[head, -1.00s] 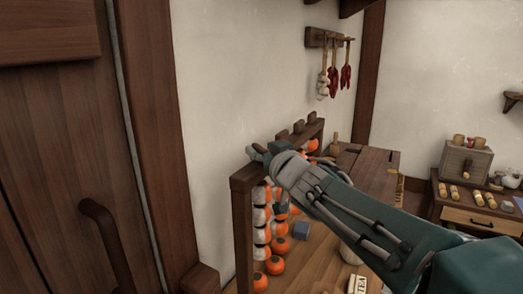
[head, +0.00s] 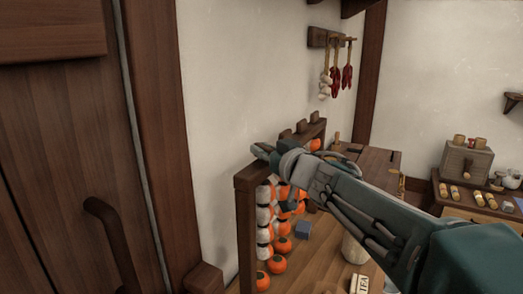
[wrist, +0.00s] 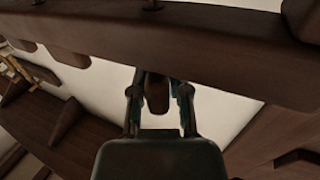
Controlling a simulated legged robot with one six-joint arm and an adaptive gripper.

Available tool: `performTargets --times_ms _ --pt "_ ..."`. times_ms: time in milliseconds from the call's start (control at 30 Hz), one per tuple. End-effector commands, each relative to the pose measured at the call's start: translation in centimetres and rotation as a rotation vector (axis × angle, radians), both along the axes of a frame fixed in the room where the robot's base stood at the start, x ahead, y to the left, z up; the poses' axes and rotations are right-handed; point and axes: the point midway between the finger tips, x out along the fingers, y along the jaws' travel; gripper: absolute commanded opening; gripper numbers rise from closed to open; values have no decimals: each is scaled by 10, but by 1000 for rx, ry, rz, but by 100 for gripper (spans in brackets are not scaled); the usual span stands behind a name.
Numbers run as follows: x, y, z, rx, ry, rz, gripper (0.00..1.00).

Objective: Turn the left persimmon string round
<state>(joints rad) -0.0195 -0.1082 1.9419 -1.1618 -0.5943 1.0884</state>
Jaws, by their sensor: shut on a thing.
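The left persimmon string (head: 264,216) hangs under the near end of a dark wooden rack (head: 245,232). Its fruits show pale white on the left and orange at their right edges. More persimmons (head: 283,228) show to its right, partly behind it. My gripper (head: 262,151) is at the top bar of the rack, above the left string. In the wrist view my gripper (wrist: 158,94) is shut on a brown wooden peg (wrist: 157,97) by the rack bar (wrist: 170,42). My gripper and arm hide part of the bar and the other strings. The peg's join to the string is hidden.
The wall is close behind the rack. A door with a dark handle (head: 112,240) is at left. Garlic and chillies (head: 336,80) hang at the back.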

Motion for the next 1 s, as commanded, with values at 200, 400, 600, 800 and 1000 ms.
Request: performTargets --times_ms 200,400,600,800,1000 --pt "2 -2 -2 -1 3 142 0" --pt "2 -2 -2 1 4 332 0" --pt "2 -2 -2 0 5 524 0" --pt "2 -2 -2 2 5 715 0" --pt "2 -1 -2 2 4 904 0"
